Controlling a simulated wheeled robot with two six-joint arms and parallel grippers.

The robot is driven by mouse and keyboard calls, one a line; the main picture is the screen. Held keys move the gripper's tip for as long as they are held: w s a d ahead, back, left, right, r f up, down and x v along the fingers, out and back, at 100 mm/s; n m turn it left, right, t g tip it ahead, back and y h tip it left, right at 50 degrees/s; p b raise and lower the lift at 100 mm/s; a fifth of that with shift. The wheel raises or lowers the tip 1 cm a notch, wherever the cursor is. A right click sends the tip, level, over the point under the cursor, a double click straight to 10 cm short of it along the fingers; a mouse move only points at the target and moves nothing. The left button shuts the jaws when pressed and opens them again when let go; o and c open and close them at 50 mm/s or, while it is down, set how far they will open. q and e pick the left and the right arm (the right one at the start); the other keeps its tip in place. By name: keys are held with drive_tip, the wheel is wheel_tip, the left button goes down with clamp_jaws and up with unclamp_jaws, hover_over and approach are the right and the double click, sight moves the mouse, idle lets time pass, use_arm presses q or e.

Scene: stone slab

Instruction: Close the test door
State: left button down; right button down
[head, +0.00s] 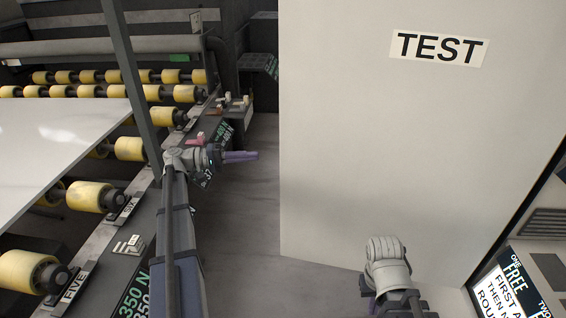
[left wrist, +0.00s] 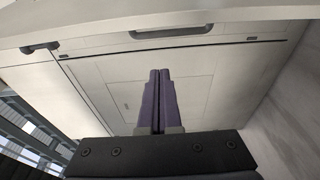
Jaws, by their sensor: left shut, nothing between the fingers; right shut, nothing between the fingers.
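The test door (head: 400,140) is a large pale panel with a black-on-white TEST label (head: 440,47), filling the right half of the head view. Its left edge stands free over the grey floor. How far it stands open I cannot tell. My left gripper (head: 252,155) is shut and empty, its purple fingers pointing right toward that edge, with a gap in the picture. In the left wrist view the shut fingers (left wrist: 159,95) point at a pale panelled surface (left wrist: 120,85) with a dark recessed handle (left wrist: 172,32). My right arm shows low before the door; its fingers are hidden.
A roller conveyor with yellow rollers (head: 90,195) and a pale slab (head: 50,145) lies at left. A dark post (head: 132,85) stands in front of it. The floor (head: 250,225) between conveyor and door is clear. A lettered sign panel (head: 505,290) is at lower right.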

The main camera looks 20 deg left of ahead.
use_arm(q)
drive_tip(key=d, duration=0.9)
drive_tip(key=shift+w+d, duration=0.25)
